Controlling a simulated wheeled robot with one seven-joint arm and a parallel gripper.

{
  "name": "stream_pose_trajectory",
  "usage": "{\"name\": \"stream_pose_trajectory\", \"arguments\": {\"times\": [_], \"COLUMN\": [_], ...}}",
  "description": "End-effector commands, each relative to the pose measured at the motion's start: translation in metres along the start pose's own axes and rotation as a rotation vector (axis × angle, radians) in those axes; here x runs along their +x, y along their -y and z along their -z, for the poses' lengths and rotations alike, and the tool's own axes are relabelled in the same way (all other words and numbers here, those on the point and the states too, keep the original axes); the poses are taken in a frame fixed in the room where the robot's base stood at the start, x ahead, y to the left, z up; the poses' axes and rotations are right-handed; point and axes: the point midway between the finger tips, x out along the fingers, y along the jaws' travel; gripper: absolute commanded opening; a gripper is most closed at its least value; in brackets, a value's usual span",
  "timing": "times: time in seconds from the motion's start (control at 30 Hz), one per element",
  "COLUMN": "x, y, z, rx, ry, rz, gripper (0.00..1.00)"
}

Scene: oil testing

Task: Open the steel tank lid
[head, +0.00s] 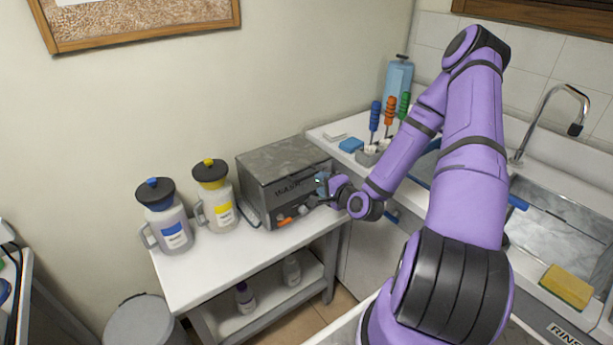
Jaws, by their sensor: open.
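The steel tank (284,180) is a grey metal box on the white side table, with dark lettering and small orange and dark parts low on its front. Its lid (287,157) lies flat on top and looks closed. My gripper (321,184) is at the right part of the tank's front face, near the lid's front edge. It is open, and I see nothing between its fingers. I cannot tell whether it touches the tank. The gripper and wrist hide part of the tank's right front.
Two jugs, one blue-labelled (165,221) and one yellow-labelled (214,202), stand left of the tank. Colored-handled tools (390,112) and a blue bottle (397,80) stand on the counter behind my arm. A sink (560,225) with a yellow sponge (567,286) is at right.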

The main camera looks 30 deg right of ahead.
Motion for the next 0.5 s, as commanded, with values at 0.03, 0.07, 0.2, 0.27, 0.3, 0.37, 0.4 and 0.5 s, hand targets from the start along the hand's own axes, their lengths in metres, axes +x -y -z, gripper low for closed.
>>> {"name": "stream_pose_trajectory", "arguments": {"times": [0.03,0.07,0.2,0.27,0.3,0.37,0.4,0.5], "x": [0.007,0.013,0.038,0.049,0.056,0.065,0.071,0.082], "y": [0.0,0.0,0.0,0.0,0.0,0.0,0.0,0.0], "z": [-0.001,0.0,-0.001,-0.001,-0.001,-0.001,-0.001,0.0], "rx": [-0.001,-0.001,-0.001,-0.001,-0.002,-0.002,-0.002,-0.001], "ry": [0.001,0.0,0.001,0.002,0.002,0.001,0.001,0.0], "rz": [0.001,0.001,0.001,0.001,0.001,0.001,0.0,-0.001], "gripper": [0.4,0.4,0.4,0.4,0.4,0.4,0.4,0.4]}}
